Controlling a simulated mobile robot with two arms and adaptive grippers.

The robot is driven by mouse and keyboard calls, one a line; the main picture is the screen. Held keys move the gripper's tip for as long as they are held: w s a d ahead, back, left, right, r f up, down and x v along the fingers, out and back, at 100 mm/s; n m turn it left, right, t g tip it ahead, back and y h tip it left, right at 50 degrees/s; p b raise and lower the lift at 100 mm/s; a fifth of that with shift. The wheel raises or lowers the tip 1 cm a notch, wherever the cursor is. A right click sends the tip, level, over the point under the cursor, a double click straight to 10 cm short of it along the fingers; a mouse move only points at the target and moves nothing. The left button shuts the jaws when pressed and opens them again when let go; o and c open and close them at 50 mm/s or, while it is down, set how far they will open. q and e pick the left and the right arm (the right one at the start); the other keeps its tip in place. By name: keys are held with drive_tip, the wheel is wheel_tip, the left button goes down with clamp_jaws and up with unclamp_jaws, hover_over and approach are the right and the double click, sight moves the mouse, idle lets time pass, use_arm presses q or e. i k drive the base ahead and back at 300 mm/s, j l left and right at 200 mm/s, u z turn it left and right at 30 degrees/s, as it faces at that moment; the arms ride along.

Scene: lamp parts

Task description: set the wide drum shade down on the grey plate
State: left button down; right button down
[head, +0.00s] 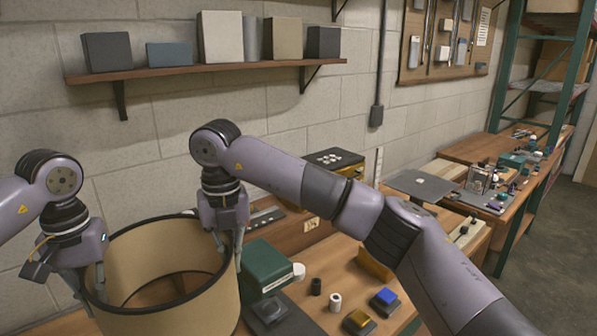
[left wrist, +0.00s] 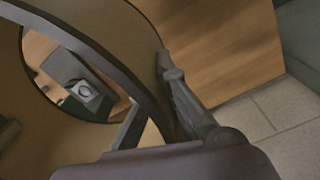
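The wide drum shade (head: 185,308) is a large tan cylinder with dark rims, upright and open at the top, at the lower left of the head view. Its inner wall and lower opening show in the left wrist view (left wrist: 75,135). My left gripper (head: 88,283) grips the shade's left wall, one finger on each side. My right gripper (head: 229,252) straddles the right wall the same way and looks closed on it. The shade appears held above the bench.
A green box (head: 268,266) stands close to the shade's right side. Small parts, including a blue-topped block (head: 385,298) and a white cylinder (head: 335,302), lie on the bench. A wall shelf (head: 180,72) holds several boxes above. A cluttered bench (head: 480,150) extends right.

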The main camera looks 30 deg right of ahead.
sight(419, 182)
drive_tip(key=l, duration=1.7)
drive_tip(key=i+l, duration=0.1)
drive_tip(key=l, duration=1.5)
drive_tip(key=i+l, duration=0.15)
drive_tip(key=l, duration=0.2)
drive_tip(key=i+l, duration=0.15)
drive_tip(key=l, duration=0.25)
drive_tip(key=i+l, duration=0.1)
drive_tip(key=l, duration=0.25)
drive_tip(key=i+l+u, duration=0.1)
drive_tip(key=l, duration=0.3)
drive_tip(key=i+l, duration=0.55)
